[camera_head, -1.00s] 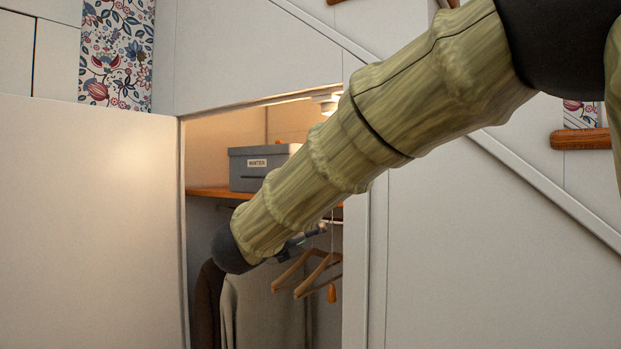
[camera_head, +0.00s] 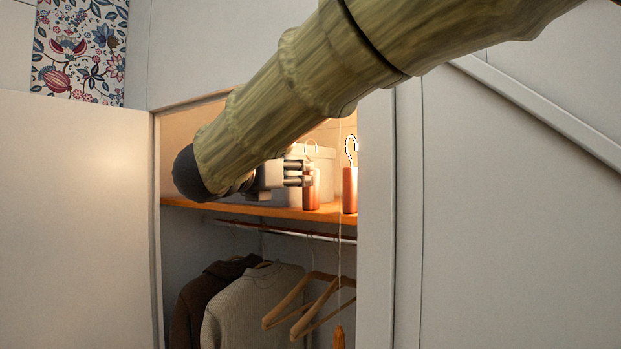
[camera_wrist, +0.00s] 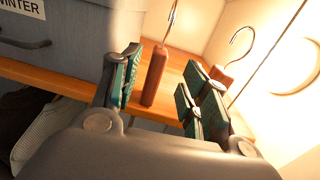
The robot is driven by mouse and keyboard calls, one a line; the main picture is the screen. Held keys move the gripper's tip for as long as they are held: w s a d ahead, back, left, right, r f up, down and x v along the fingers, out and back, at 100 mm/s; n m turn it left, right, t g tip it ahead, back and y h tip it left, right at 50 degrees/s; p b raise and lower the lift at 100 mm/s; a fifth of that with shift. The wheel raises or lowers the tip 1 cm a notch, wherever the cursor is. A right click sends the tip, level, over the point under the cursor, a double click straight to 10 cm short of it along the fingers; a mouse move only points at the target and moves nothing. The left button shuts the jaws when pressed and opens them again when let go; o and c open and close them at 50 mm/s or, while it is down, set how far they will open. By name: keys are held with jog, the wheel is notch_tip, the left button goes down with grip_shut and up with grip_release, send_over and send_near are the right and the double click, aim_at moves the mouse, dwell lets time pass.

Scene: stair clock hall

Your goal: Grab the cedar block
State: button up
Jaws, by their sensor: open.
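Two reddish-brown blocks with metal hooks, like cedar blocks, stand upright on the closet shelf. The left cedar block (camera_head: 311,190) is right by my gripper (camera_head: 298,173); the other block (camera_head: 350,190) stands to its right. In the wrist view, my gripper (camera_wrist: 163,68) is open, its green-padded fingers spread on either side of the nearer cedar block (camera_wrist: 155,76). I see no clear contact. The second block (camera_wrist: 227,75) is partly hidden behind the right finger. My fingers partly cover the left block's edge in the head view.
The wooden shelf (camera_head: 255,209) carries a grey box (camera_wrist: 70,35) labelled WINTER, left of the blocks. A pull cord (camera_head: 340,250) hangs in front. Below are a rail (camera_head: 300,231), wooden hangers (camera_head: 310,305) and jackets (camera_head: 250,305). The closet's right jamb (camera_head: 376,220) stands close by.

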aim_at(306, 174)
jog(key=p+x, duration=0.1)
jog(key=x, duration=0.2)
jog(key=shift+w+d, duration=0.1)
jog(key=shift+w, duration=0.1)
jog(key=x, duration=0.1)
jog(key=p+x, duration=0.1)
jog(key=x, duration=0.1)
jog(key=p+x, duration=0.1)
jog(key=shift+w+f, duration=0.2)
jog(key=shift+f, duration=0.15)
grip_shut()
